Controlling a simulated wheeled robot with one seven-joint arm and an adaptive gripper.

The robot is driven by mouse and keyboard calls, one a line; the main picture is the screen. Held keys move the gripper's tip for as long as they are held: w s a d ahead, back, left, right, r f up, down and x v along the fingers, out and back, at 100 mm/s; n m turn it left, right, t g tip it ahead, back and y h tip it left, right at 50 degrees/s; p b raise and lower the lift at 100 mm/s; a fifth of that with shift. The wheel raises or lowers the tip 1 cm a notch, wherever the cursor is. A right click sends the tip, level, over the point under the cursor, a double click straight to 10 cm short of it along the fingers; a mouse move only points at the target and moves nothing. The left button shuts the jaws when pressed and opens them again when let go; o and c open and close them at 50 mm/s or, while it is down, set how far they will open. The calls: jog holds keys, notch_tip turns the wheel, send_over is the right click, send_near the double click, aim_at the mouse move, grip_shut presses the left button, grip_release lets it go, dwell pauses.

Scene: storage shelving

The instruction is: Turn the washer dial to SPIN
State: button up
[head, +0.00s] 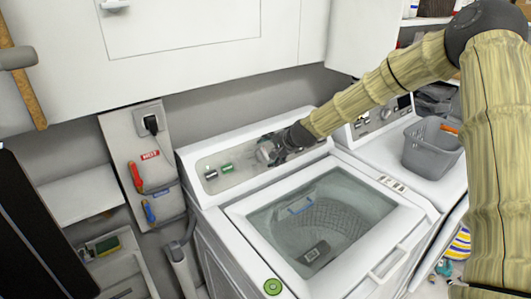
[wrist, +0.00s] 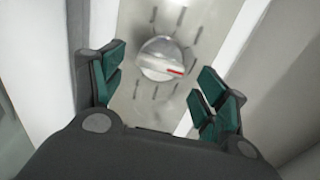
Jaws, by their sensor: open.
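The washer (head: 236,215) is white and top-loading, with a clear lid. Its sloped control panel (head: 215,160) runs along the back. The silver washer dial (wrist: 165,60) sits on this panel with tick marks around it. In the wrist view a red mark on the dial points to the right. In the head view the dial (head: 265,152) shows just left of my gripper (head: 272,148). My gripper is open, and its green-padded fingers (wrist: 165,95) stand on either side below the dial, apart from it. The dial labels are too blurred to read.
Two smaller knobs (head: 218,171) sit left on the panel. A second white machine (head: 410,150) stands at the right, with a grey basket (head: 432,147) on it. White cabinets (head: 180,40) hang above the washer. Red and blue valve handles (head: 136,177) are on the left wall.

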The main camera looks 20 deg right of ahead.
aim_at(263, 155)
jog(key=shift+s+a+p, duration=0.15)
jog(key=shift+a+p, duration=0.1)
jog(key=shift+p, duration=0.05)
jog(key=x, duration=0.3)
jog(key=shift+d, duration=0.1)
jog(key=shift+s+r, duration=0.35)
jog(key=shift+r, duration=0.05)
jog(key=shift+w+f, duration=0.2)
jog(key=c, duration=1)
